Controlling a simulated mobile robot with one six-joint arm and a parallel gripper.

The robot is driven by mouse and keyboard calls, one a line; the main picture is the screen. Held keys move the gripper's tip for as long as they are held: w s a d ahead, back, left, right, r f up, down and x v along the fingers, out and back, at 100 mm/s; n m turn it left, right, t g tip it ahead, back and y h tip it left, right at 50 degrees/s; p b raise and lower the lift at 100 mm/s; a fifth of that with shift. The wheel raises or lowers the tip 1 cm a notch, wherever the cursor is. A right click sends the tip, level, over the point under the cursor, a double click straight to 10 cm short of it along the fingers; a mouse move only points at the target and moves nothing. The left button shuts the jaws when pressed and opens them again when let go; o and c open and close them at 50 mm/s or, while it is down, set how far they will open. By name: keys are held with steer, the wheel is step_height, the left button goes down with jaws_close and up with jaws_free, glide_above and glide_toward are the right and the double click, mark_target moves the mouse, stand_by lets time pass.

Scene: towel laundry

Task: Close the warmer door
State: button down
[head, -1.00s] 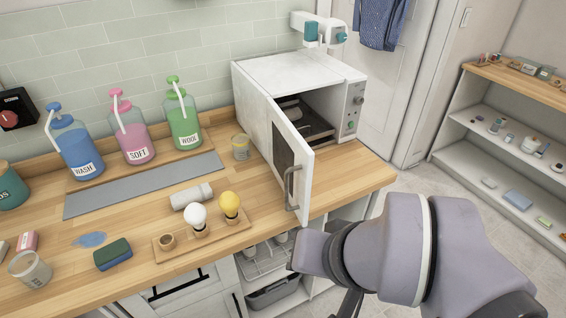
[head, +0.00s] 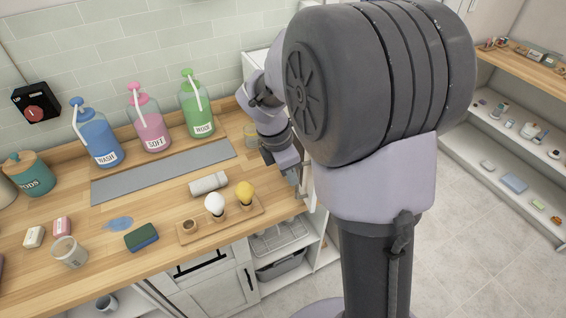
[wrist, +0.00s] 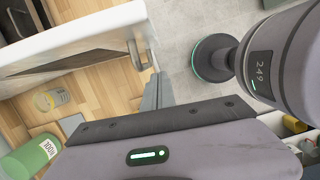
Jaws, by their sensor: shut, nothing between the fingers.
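The white warmer (head: 257,64) stands at the back of the counter, mostly hidden behind my arm in the head view. Its door stands open; in the wrist view the white door (wrist: 85,38) crosses the upper left, with its dark window (wrist: 65,63) and grey handle (wrist: 140,56). My gripper (wrist: 156,92) is shut and empty, on the door's outer side close to the handle. I cannot tell whether it touches the door. In the head view my gripper (head: 293,177) is low in front of the warmer, over the counter's right part.
A wooden holder (head: 222,221) with a white and a yellow bulb and a rolled towel (head: 208,184) lie nearby. Open floor (head: 470,240) is at right.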

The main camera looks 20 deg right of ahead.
mark_target(307, 175)
steer(key=shift+s+d+f+b, duration=0.1)
steer(key=shift+d+f+b, duration=0.25)
steer(key=shift+d, duration=0.75)
steer(key=shift+s+d+f+b, duration=0.1)
steer(key=shift+d+f, duration=0.3)
steer(key=shift+d, duration=0.65)
